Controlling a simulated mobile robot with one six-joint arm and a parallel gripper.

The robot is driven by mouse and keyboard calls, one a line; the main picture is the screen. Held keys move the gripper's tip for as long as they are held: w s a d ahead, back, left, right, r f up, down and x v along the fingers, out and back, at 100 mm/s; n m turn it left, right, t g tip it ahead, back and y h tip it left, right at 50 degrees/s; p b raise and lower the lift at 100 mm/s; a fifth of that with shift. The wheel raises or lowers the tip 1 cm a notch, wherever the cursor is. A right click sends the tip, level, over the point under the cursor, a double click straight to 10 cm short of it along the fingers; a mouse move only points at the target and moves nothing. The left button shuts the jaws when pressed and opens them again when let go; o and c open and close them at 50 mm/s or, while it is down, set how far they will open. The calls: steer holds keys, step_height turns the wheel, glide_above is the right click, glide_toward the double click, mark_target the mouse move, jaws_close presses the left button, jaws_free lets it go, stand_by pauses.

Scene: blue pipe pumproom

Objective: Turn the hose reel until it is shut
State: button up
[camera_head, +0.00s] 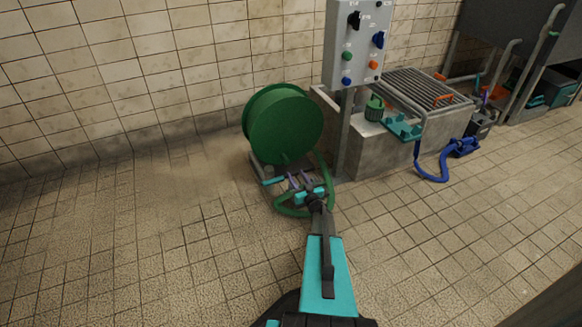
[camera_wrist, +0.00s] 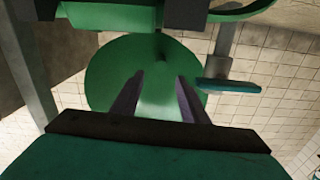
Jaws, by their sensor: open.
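The green hose reel (camera_head: 285,127) stands on the tiled floor against the wall, in the left middle of the head view. Its round green face fills the middle of the wrist view (camera_wrist: 145,65). A green hose (camera_head: 329,185) hangs from it and loops on the floor around my gripper. My gripper (camera_head: 299,180) is low in front of the reel, its two fingers apart with nothing between them. In the wrist view the fingers (camera_wrist: 155,95) point at the reel's face. I cannot tell whether they touch it. A small knob or handle shows at the reel's lower edge (camera_head: 284,158).
A grey control panel (camera_head: 357,45) on a post (camera_head: 343,135) stands just right of the reel. A concrete block with a grate (camera_head: 428,88) and a blue hose (camera_head: 433,172) lie further right. The floor to the left (camera_head: 120,230) is clear.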

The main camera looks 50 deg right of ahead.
mark_target(288, 163)
steer(key=b+x, duration=0.2)
steer(key=x, duration=0.6)
steer(key=shift+w+d, duration=0.1)
steer(key=shift+w, duration=0.05)
